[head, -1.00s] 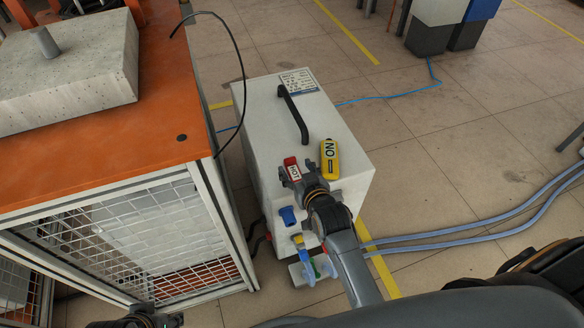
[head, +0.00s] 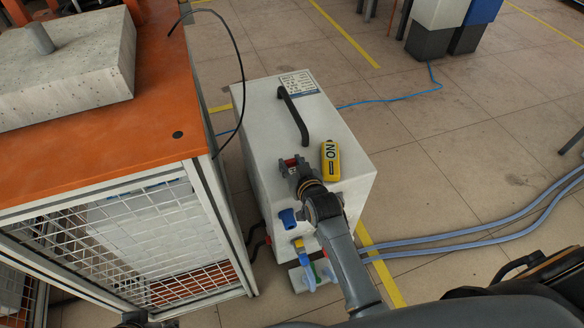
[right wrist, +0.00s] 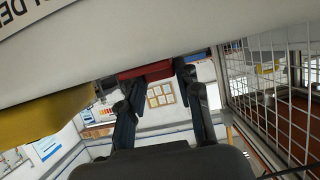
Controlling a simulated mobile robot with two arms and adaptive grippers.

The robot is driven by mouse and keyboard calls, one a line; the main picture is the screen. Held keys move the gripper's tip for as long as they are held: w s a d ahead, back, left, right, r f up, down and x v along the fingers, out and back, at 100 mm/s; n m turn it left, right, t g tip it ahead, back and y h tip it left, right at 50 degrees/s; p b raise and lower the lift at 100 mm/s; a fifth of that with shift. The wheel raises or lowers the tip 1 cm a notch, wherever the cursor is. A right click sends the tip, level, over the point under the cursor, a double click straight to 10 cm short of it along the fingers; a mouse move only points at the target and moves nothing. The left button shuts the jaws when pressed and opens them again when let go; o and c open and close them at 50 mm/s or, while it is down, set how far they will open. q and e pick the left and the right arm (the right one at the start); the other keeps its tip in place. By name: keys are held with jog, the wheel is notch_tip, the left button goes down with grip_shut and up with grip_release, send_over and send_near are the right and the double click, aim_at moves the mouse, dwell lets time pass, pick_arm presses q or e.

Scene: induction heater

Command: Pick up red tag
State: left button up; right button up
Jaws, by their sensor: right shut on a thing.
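The red tag (head: 288,162) is on top of the white heater box, left of the yellow ON tag. My right gripper (head: 297,170) is shut on it and covers most of its face, so only a strip of red shows. In the right wrist view the red tag (right wrist: 145,73) sits between the two dark fingertips of the right gripper (right wrist: 158,82), close to the white surface. Whether it is clear of the box top is hard to tell. A dark part at the bottom left edge of the head view may be my left gripper (head: 135,318); its jaws cannot be made out.
The white heater box (head: 262,120) has a black handle (head: 293,115) and the yellow ON tag (head: 330,160) on top. Blue connectors are on its front. An orange-topped bench (head: 150,135) with mesh sides stands close on the left. Blue hoses run right across open floor.

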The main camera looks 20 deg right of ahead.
aim_at(292, 170)
jog(key=shift+r, duration=0.45)
jog(key=r+p, duration=0.2)
jog(key=r, duration=0.1)
jog(key=shift+s+r, duration=0.15)
jog(key=shift+s, duration=0.2)
pick_arm(q)
notch_tip(292, 170, down, 16)
jog(key=g+p, duration=0.1)
jog(key=p, duration=0.3)
jog(key=shift+d+r, duration=0.15)
jog(key=shift+r, duration=0.1)
pick_arm(e)
jog(key=r+v, duration=0.1)
jog(key=v, duration=0.6)
jog(key=w+a+r+v, duration=0.1)
jog(key=r+v, duration=0.1)
jog(key=v, duration=0.6)
jog(key=shift+s+a, duration=0.2)
jog(key=shift+a, duration=0.05)
